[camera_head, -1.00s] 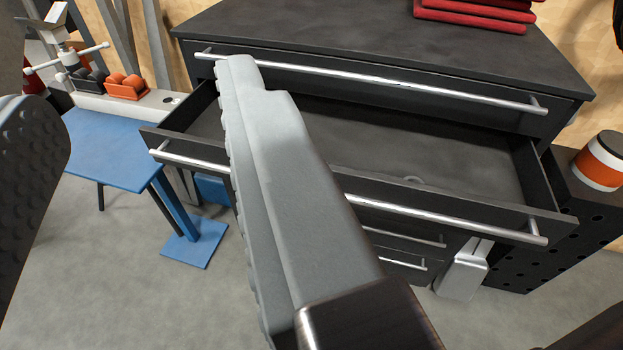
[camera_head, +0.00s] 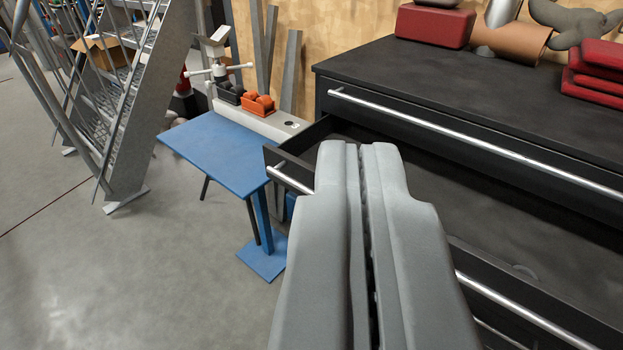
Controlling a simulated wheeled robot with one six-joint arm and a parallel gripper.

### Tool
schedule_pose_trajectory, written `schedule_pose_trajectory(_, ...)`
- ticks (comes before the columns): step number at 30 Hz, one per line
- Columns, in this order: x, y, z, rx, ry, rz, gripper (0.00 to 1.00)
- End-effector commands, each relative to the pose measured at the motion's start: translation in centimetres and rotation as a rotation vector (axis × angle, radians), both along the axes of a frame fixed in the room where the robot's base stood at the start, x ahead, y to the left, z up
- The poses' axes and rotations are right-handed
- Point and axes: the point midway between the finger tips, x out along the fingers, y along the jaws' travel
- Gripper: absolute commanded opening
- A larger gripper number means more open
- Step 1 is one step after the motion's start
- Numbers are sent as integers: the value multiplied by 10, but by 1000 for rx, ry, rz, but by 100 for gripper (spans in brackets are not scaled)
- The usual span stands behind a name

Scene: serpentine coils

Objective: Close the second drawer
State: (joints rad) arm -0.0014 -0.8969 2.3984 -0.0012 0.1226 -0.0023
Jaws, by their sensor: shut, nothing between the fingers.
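The dark drawer cabinet (camera_head: 420,62) fills the right side of the view. Its top drawer (camera_head: 480,148) is shut and has a long silver handle. The second drawer (camera_head: 480,215) below it is pulled out, and its empty inside shows. The second drawer's silver handle (camera_head: 525,318) shows on both sides of my gripper, which hides its middle. My gripper (camera_head: 359,146) is shut and empty, its two grey fingers together. It points at the left part of the open drawer. I cannot tell whether it touches the drawer front.
A blue table (camera_head: 225,150) with a white vise-like tool stands left of the cabinet. A metal staircase (camera_head: 125,110) is at the far left. Red boxes (camera_head: 435,25) and other items lie on the cabinet top. The grey floor (camera_head: 120,270) at left is clear.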

Motion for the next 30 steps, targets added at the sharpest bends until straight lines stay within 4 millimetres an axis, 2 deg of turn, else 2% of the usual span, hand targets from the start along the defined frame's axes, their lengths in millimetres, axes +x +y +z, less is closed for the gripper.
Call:
schedule_pose_trajectory(5, 25, 8, -8, -45, 68, 25, 0)
schedule_pose_trajectory(14, 98, 36, -40, -215, 278, 117, 0)
schedule_pose_trajectory(21, 153, 65, -74, -362, 441, 203, 0)
schedule_pose_trajectory(30, 214, 107, -127, -556, 632, 327, 0)
